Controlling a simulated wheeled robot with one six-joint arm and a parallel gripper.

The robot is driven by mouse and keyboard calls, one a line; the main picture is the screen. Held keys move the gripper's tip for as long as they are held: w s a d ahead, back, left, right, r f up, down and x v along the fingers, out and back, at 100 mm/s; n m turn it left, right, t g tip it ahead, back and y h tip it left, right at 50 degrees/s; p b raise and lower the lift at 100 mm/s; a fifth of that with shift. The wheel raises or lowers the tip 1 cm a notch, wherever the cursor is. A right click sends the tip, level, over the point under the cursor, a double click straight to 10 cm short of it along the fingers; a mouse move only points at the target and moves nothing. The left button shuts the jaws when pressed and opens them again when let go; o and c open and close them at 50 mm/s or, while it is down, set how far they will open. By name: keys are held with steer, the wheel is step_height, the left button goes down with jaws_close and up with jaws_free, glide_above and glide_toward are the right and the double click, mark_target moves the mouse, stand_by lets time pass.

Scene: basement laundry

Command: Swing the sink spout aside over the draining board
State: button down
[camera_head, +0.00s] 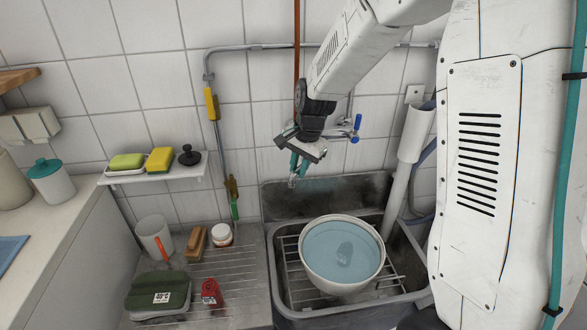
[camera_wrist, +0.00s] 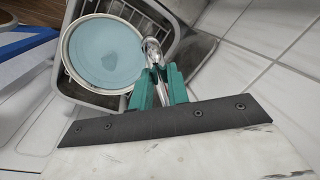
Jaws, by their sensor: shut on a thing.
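My gripper (camera_head: 298,163) is at the wall above the back of the sink, its teal fingers shut on the chrome spout (camera_head: 292,182). In the wrist view, the fingers (camera_wrist: 161,88) close around the spout (camera_wrist: 152,50), whose curved end lies beside the bowl's rim. The tap's blue handles (camera_head: 356,128) show to the right of my gripper. The grey sink (camera_head: 278,290) stands below. The metal draining board (camera_head: 245,293) lies left of the sink. Much of the spout and tap body is hidden behind my gripper.
A water-filled bowl (camera_head: 306,268) stands on a rack in the sink. The draining board holds a green lidded box (camera_head: 158,291), red item (camera_head: 211,293), brush (camera_head: 196,243), white cup (camera_head: 154,235) and small jar (camera_head: 222,235). A wall shelf (camera_head: 190,171) carries sponges. A grey pipe (camera_head: 391,205) stands right.

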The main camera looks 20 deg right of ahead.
steer(key=shift+w, duration=0.1)
steer(key=c, duration=1.3)
jaws_free()
steer(key=shift+d, duration=0.1)
steer(key=shift+c, duration=0.2)
step_height(320, 180, up, 8)
steer(key=s, duration=0.1)
steer(key=shift+s+d+f, duration=0.15)
steer(key=shift+s+d, duration=0.05)
steer(key=shift+d, duration=0.15)
